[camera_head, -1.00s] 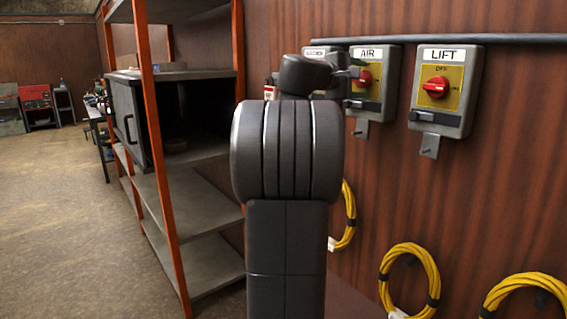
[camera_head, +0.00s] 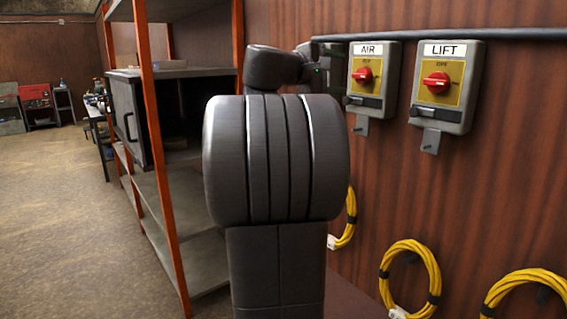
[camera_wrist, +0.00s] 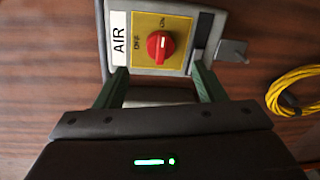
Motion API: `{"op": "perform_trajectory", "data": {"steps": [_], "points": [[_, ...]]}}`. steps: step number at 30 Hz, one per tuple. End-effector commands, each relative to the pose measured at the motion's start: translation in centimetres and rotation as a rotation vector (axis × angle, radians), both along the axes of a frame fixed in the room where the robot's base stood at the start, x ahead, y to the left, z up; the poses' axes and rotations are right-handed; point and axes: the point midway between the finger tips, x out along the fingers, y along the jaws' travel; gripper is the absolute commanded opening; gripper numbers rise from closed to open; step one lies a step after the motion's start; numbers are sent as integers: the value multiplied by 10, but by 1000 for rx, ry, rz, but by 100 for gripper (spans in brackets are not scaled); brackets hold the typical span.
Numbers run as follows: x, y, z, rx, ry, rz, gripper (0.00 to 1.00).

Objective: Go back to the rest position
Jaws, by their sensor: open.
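My gripper shows in the wrist view (camera_wrist: 160,80) with its two green fingers apart and nothing between them. In the head view my raised dark arm fills the middle and mostly hides the gripper. The AIR box (camera_head: 374,106) and the LIFT box (camera_head: 468,108) hang on the wall to its right.
An orange-posted shelf rack (camera_head: 160,150) with a dark cabinet stands left of my arm. Yellow cable coils (camera_head: 432,268) hang low on the wood-panelled wall. A grey conduit (camera_head: 500,37) runs above the boxes. The floor (camera_head: 60,220) at left is open.

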Motion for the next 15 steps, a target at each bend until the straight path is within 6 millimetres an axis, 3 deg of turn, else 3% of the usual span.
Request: {"op": "perform_trajectory", "data": {"steps": [8,15], "points": [[-30,39,4,2,-1,3,63],[-6,6,1,0,1,-5,63]]}}
